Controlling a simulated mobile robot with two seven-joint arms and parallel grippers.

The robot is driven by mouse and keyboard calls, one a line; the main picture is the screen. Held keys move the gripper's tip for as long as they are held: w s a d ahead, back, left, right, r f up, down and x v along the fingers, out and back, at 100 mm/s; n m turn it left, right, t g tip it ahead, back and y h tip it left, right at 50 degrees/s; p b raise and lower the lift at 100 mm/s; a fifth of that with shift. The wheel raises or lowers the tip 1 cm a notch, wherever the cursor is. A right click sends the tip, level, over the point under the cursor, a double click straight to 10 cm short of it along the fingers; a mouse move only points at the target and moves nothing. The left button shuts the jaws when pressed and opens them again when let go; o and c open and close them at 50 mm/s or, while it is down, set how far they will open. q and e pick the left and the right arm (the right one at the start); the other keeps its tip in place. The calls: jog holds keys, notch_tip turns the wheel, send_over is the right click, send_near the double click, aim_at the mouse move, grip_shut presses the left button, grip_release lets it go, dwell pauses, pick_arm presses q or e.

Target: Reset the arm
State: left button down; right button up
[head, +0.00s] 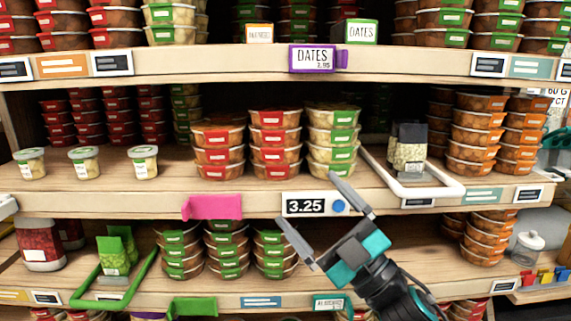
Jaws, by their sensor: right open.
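My right gripper (305,196) is open, with its two grey fingers spread wide and pointing up and left. Nothing is between the fingers except the view of the shelf behind. It shows in front of the middle shelf's front edge, over the 3.25 price sign (305,205). Its teal and grey body and dark wrist come in from the bottom right. My left gripper is not in view.
The middle shelf (120,200) holds stacked tubs (275,145), small cups (84,161) and a white-framed tray (412,188) with dark-topped packs (410,148). A green-framed tray (145,275) stands on the lower shelf. A clear jar (527,248) stands at right.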

jog(key=s+d+f+m+t+h+p, duration=0.15)
jog(key=d+f+m+h, duration=0.25)
jog(key=f+m+h, duration=0.45)
jog(key=s+d+f+m+h, duration=0.2)
jog(key=d+f+m+h, duration=0.25)
jog(key=f, duration=0.75)
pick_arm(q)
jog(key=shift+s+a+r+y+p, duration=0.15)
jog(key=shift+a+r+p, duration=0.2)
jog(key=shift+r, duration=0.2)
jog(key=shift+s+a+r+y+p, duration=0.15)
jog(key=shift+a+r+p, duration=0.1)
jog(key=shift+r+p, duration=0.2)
pick_arm(e)
jog(key=s+d+f+m+g+h, duration=0.2)
jog(key=s+f+g, duration=0.1)
jog(key=s+f, duration=0.4)
jog(key=s+d+f+m+g+h, duration=0.1)
jog(key=s+d+f+g+h, duration=0.1)
jog(key=s+f, duration=0.6)
jog(key=shift+d+f+m+g, duration=0.3)
jog(key=shift+f+m+g, duration=0.1)
jog(key=shift+g, duration=0.45)
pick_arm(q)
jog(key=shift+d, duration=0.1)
